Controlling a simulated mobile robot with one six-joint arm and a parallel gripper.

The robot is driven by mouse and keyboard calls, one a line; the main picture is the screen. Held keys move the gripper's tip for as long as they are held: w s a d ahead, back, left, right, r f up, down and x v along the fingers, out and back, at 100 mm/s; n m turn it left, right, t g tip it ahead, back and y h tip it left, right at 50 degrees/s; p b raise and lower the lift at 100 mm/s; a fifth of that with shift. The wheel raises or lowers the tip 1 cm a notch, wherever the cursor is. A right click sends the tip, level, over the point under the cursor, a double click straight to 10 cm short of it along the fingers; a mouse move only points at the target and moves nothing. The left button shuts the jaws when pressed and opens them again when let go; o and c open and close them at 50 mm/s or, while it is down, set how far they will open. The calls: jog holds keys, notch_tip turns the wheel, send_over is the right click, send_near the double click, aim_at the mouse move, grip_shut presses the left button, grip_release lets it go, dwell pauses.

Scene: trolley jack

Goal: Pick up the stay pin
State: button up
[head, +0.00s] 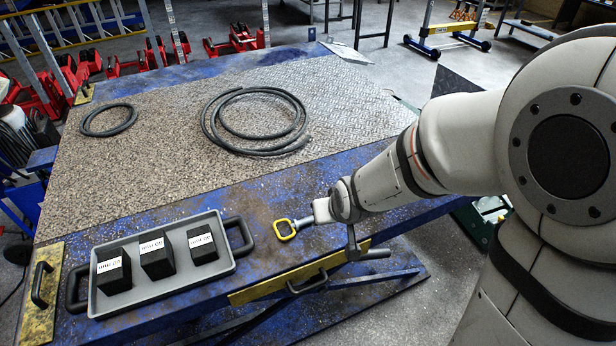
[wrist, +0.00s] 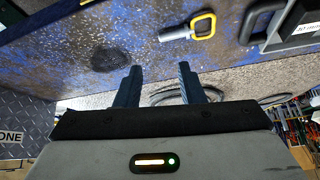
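The stay pin has a yellow loop handle (head: 284,229) and a short grey shaft. It lies on the worn blue table top, just right of the grey tray. In the wrist view the pin (wrist: 190,28) lies near the top, its loop to the right. My gripper (wrist: 158,68) is open, its two dark fingers apart with nothing between them. The pin is beyond the fingertips and not touched in that view. In the head view my wrist is beside the pin's shaft end, and the fingers cannot be made out clearly there.
A grey tray (head: 232,268) with black handles holds three labelled black blocks (head: 158,256). A coiled dark hose (head: 258,152) and a smaller ring (head: 109,133) lie on the metal plate behind. A black handle (head: 307,282) sits at the table's front edge.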

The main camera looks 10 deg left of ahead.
aim_at(277, 232)
jog(key=a+f, duration=0.3)
jog(key=a, duration=0.1)
jog(key=a+f+n+t+y+b, duration=0.1)
jog(key=a+f, duration=0.2)
jog(key=f, duration=0.1)
jog(key=a+f+n+y, duration=0.1)
jog(key=a+f, duration=0.2)
jog(key=a, duration=0.1)
jog(key=shift+w+a+f+t, duration=0.2)
jog(key=shift+w+a+t, duration=0.1)
jog(key=shift+t, duration=0.1)
jog(key=shift+x, duration=3.75)
jog(key=shift+s, duration=0.1)
grip_shut()
